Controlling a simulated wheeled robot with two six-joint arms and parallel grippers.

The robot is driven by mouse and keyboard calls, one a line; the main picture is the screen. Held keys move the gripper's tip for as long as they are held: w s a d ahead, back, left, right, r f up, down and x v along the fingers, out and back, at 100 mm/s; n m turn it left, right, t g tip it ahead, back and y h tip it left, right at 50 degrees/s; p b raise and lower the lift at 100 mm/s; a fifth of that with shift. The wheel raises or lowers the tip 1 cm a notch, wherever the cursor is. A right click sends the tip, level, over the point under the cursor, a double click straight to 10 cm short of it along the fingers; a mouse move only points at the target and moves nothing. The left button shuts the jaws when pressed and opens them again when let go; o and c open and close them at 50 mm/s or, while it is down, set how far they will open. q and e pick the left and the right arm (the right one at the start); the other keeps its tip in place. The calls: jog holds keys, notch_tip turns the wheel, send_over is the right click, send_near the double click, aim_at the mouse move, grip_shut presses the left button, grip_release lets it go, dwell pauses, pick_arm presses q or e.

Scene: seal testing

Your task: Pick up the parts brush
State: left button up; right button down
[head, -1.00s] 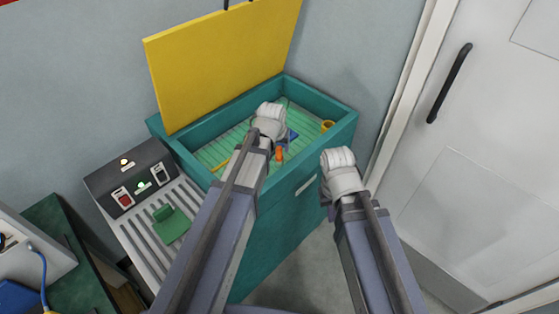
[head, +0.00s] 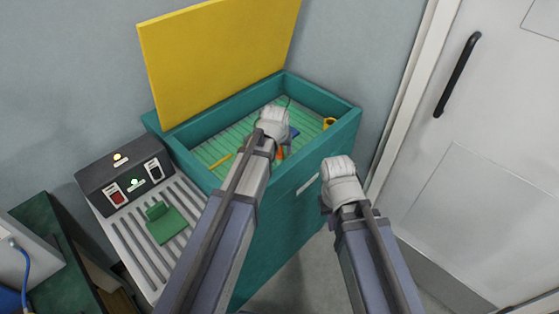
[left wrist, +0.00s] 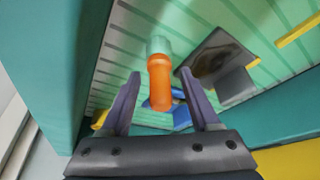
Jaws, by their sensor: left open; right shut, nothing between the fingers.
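An orange-handled tool with a pale green end, which looks like the parts brush (left wrist: 160,82), lies in the teal basin. In the head view the brush (head: 281,153) shows only as a bit of orange below my left gripper. My left gripper (head: 274,128) is over the basin; its fingertips are hidden there. In the left wrist view my left gripper (left wrist: 160,76) is open, with the orange handle seen between its fingers and not gripped. My right gripper (head: 338,176) is shut and empty, in front of the basin's right part.
The teal basin (head: 335,98) has a raised yellow lid (head: 215,60). A yellow cup (head: 328,123), a blue item (head: 294,132) and a yellow stick (head: 220,161) are inside. A switch box (head: 125,178) and a green item (head: 166,223) sit on the slatted board at left.

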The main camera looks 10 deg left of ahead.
pick_arm(q)
jog(key=shift+x, duration=0.8)
jog(key=shift+r, duration=0.1)
grip_shut()
